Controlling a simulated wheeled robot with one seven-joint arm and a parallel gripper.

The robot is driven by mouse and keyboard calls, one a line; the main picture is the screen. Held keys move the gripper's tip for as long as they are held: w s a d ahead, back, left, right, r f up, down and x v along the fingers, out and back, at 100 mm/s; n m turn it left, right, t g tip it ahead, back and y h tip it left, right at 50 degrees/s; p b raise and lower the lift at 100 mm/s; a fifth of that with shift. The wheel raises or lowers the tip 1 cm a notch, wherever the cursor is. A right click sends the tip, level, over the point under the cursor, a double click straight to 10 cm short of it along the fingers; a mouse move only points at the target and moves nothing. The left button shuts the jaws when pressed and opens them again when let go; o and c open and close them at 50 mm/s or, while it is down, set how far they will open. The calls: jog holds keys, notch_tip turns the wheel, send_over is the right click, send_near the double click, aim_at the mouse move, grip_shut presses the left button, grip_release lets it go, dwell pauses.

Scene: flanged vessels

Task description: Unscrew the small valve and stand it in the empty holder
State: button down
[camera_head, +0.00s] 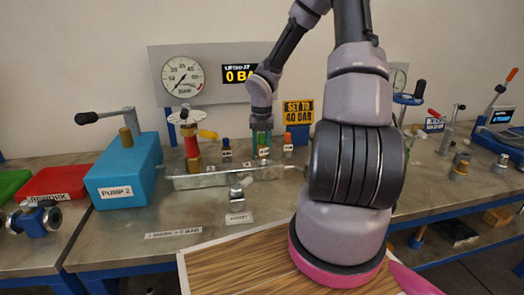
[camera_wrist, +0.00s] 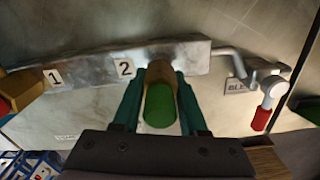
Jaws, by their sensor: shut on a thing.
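My gripper (camera_head: 262,140) is at the metal manifold on the bench. In the wrist view, my gripper's teal fingers (camera_wrist: 160,105) are closed on both sides of a brass piece with a green end (camera_wrist: 159,112). The green piece also shows in the head view (camera_head: 263,153), upright at the right part of the manifold (camera_head: 205,181). It is beside the plate marked 2. I cannot tell whether it is still threaded in. I cannot make out an empty holder.
A bleed lever with a red grip (camera_wrist: 265,108) is close on the right in the wrist view. A blue pump box (camera_head: 125,170) stands left.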

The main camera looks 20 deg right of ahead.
aim_at(262, 134)
jog(key=shift+r, duration=0.2)
jog(key=shift+r, duration=1)
jog(key=shift+r, duration=2)
jog(key=w+d+f+m, duration=0.1)
jog(key=w+d+f, duration=0.1)
jog(key=w, duration=0.4)
jog(key=w+d+f+m, duration=0.1)
jog(key=w+f+m, duration=0.1)
jog(key=w, duration=0.5)
jog(key=shift+w+d+f, duration=0.3)
jog(key=shift+d+f, duration=0.1)
jog(key=shift+f, duration=0.35)
jog(key=shift+f, duration=0.1)
